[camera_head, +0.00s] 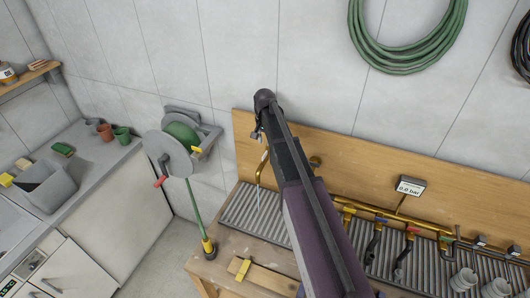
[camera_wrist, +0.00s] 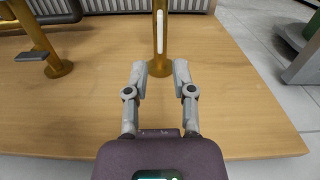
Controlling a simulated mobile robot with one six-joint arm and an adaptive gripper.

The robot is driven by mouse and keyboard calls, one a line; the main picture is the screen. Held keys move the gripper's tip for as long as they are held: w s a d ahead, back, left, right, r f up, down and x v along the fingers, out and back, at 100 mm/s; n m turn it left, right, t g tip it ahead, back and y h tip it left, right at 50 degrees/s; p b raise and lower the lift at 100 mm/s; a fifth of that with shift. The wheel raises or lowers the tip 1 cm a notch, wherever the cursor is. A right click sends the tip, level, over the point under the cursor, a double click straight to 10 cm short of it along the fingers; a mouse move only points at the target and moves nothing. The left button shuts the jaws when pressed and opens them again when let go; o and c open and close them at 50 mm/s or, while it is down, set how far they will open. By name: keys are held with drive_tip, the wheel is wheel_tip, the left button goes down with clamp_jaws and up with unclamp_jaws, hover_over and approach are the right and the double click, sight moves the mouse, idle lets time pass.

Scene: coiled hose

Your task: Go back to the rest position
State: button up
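My gripper (camera_wrist: 160,75) is open in the wrist view, its two grey fingers apart with nothing held between them. A brass post (camera_wrist: 160,45) with a pale slot stands on the wooden surface just beyond the fingertips, in line with the gap. I cannot tell whether the fingers touch it. In the head view my arm reaches up across the middle over the workbench, and the gripper itself is not clearly visible there. A hose reel (camera_head: 173,153) is on the wall left of my arm. Its green hose (camera_head: 194,207) hangs down to a yellow-and-black end (camera_head: 208,248) at the bench edge.
A wooden backboard (camera_head: 245,150) carries brass pipes with valves and a display (camera_head: 410,187) reading 0.0 bar. Grey grating (camera_head: 240,212) covers part of the bench. A coiled green hose (camera_head: 405,65) hangs on the wall. A counter (camera_head: 105,155) stands left, with open floor between.

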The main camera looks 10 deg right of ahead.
idle(0.4)
drive_tip(key=s+f+n+b, duration=0.3)
drive_tip(key=s+f+b, duration=0.6)
drive_tip(key=s, duration=0.4)
drive_tip(key=s+f+n+b, duration=0.3)
drive_tip(key=s+f+b, duration=0.6)
drive_tip(key=s, duration=0.4)
drive_tip(key=shift+s+d+f+b, duration=0.15)
drive_tip(key=shift+f+b, duration=0.15)
drive_tip(key=shift+f, duration=0.05)
